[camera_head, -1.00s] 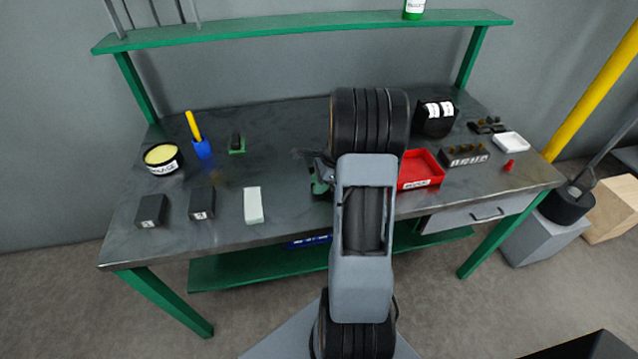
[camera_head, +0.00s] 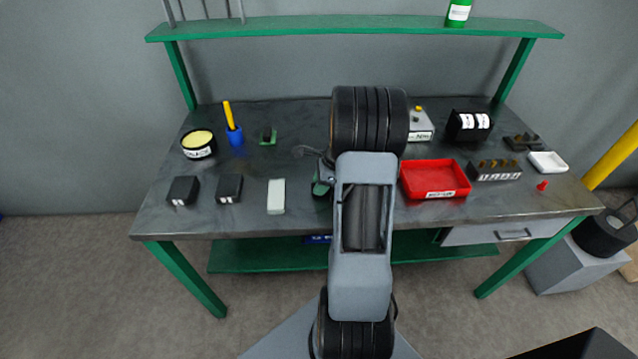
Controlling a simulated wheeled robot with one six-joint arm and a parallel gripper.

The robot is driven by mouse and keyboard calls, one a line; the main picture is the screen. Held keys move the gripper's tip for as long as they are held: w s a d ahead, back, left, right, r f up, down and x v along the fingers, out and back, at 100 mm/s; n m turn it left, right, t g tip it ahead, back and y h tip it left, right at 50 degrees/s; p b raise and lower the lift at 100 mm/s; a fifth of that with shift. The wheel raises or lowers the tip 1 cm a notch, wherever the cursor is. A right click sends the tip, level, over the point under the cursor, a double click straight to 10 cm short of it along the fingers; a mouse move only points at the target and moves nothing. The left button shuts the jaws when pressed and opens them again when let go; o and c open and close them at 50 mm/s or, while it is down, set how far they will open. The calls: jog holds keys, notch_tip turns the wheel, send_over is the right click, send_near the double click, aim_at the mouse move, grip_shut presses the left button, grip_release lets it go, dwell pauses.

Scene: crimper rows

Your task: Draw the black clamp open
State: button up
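A small black clamp-like piece on a green base (camera_head: 268,136) stands at the back left of the bench; I cannot tell for sure that it is the black clamp, or how far open it is. A green and grey piece (camera_head: 321,178) shows just left of my arm, partly hidden, and I cannot tell what it is. My arm reaches forward over the middle of the bench. My gripper is hidden behind the arm's own links, so its fingers and anything in them do not show.
On the right are a red tray (camera_head: 434,178), a slotted holder (camera_head: 495,171) and a white dish (camera_head: 548,161). A green shelf (camera_head: 350,27) spans the back.

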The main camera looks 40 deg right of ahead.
jog(key=shift+o, duration=1)
jog(key=shift+a, duration=0.1)
jog(key=shift+r, duration=0.15)
jog(key=v, duration=1.3)
jog(key=shift+r, duration=0.25)
